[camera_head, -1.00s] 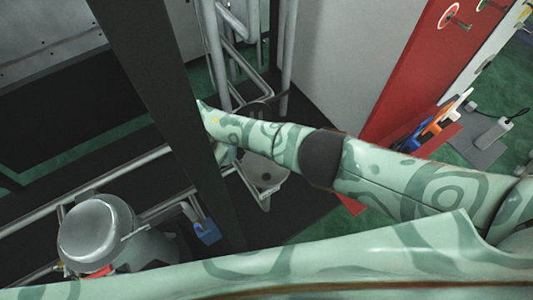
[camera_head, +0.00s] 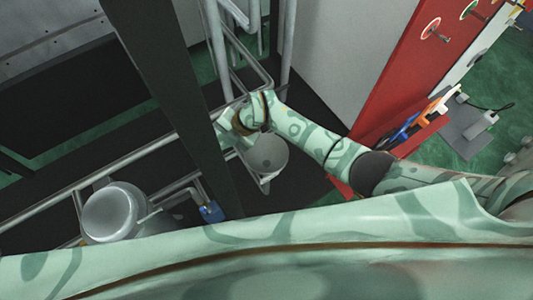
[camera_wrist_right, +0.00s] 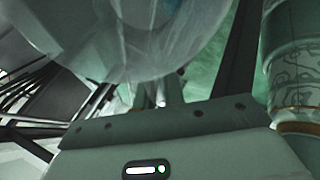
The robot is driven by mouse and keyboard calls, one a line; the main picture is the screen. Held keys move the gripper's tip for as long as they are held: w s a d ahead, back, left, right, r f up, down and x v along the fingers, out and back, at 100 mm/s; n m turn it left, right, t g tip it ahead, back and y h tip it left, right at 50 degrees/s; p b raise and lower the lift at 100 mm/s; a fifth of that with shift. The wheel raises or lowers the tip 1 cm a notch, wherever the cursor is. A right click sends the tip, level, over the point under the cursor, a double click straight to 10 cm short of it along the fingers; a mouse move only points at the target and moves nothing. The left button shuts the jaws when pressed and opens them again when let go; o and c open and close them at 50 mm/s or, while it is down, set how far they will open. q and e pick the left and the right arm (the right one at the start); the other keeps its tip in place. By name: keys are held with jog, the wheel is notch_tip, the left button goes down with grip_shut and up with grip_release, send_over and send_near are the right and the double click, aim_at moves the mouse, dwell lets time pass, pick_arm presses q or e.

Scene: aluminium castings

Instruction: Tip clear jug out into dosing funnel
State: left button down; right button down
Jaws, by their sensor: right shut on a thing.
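The clear jug (camera_wrist_right: 135,35) fills the top of the right wrist view as a pale, see-through rounded wall. My right gripper (camera_wrist_right: 160,92) is shut on it; the fingers show only in part below the jug. Its contents and exact tilt cannot be told. In the head view my right arm reaches in from the right, and its hand is beside the pipe frame, partly behind a dark post. A grey rounded piece (camera_head: 267,153) shows just below the hand; I cannot tell whether it is the dosing funnel. My left gripper is out of view.
A dark post (camera_head: 180,110) crosses in front of the pipe frame (camera_head: 217,45). A metal rounded vessel (camera_head: 112,212) stands at lower left beside rails, with a blue padlock-like piece (camera_head: 211,212) nearby. A red panel (camera_head: 408,75) with hung tools stands at right.

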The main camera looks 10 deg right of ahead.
jog(key=shift+d+f+y, duration=0.2)
jog(key=shift+f+y, duration=0.1)
jog(key=shift+y, duration=0.1)
jog(key=d+f+y+b, duration=0.1)
jog(key=d+y+b, duration=0.2)
jog(key=b, duration=0.8)
jog(key=d+f+t+y+b, duration=0.1)
jog(key=d+f+y+b, duration=0.1)
jog(key=y+b, duration=0.5)
jog(key=d+b, duration=0.1)
jog(key=b, duration=0.2)
jog(key=shift+s+d+f+b, duration=0.2)
jog(key=shift+s+d+b, duration=0.05)
jog(key=shift+s+b, duration=0.1)
jog(key=shift+w+a+r+y+b, duration=0.1)
jog(key=shift+w+a+y+b, duration=0.1)
jog(key=shift+y+b, duration=0.2)
